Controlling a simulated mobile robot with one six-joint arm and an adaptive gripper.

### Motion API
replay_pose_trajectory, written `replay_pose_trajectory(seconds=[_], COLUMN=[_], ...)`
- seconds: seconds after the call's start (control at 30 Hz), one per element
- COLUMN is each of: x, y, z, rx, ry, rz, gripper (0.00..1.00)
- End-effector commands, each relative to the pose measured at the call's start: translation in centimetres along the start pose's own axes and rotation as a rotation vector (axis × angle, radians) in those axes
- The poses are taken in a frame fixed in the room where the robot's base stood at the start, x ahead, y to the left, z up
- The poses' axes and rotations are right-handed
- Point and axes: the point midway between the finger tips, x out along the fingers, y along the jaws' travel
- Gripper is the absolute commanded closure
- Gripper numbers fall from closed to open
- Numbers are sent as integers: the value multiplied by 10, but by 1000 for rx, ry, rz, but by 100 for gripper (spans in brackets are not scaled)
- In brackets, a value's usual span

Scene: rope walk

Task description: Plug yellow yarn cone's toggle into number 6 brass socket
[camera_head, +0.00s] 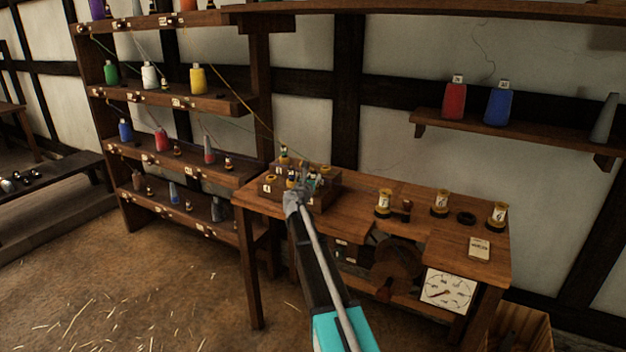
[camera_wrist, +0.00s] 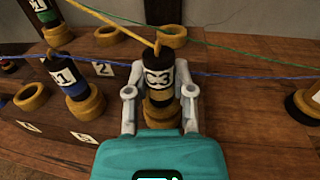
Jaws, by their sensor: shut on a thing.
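The yellow yarn cone (camera_head: 198,80) stands on a shelf of the rack at left. Its yellow yarn runs down to the workbench and, in the wrist view, reaches the top of a dark toggle (camera_wrist: 158,68) with a white tag. My gripper (camera_wrist: 159,92) is shut on this toggle, one finger on each side; in the head view my gripper (camera_head: 297,195) is at the stepped socket block (camera_head: 322,200). A brass ring (camera_wrist: 160,116) lies directly below the held toggle. I cannot tell how deep the toggle sits in it. That ring's number is hidden by my gripper; no 6 is readable.
Blue-yarn (camera_wrist: 63,75) and green-yarn (camera_wrist: 42,15) toggles stand in sockets at left. Empty brass rings (camera_wrist: 32,95) show nearby. Spools (camera_head: 384,203) and a dial (camera_head: 448,290) are at the bench's right.

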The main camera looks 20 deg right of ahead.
Motion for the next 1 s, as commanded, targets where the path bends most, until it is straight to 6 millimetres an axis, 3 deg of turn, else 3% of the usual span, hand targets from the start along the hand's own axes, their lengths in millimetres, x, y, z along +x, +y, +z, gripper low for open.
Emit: replay_pose_trajectory(seconds=[0.57,0.6,0.63,0.67,1.0], x=[0,0,0,0,0], y=[0,0,0,0,0], z=[-9,-8,-8,-8,-8], rx=[0,0,0,0,0], ry=[0,0,0,0,0], rz=[0,0,0,0,0], gripper=[100,63,57,54,54])
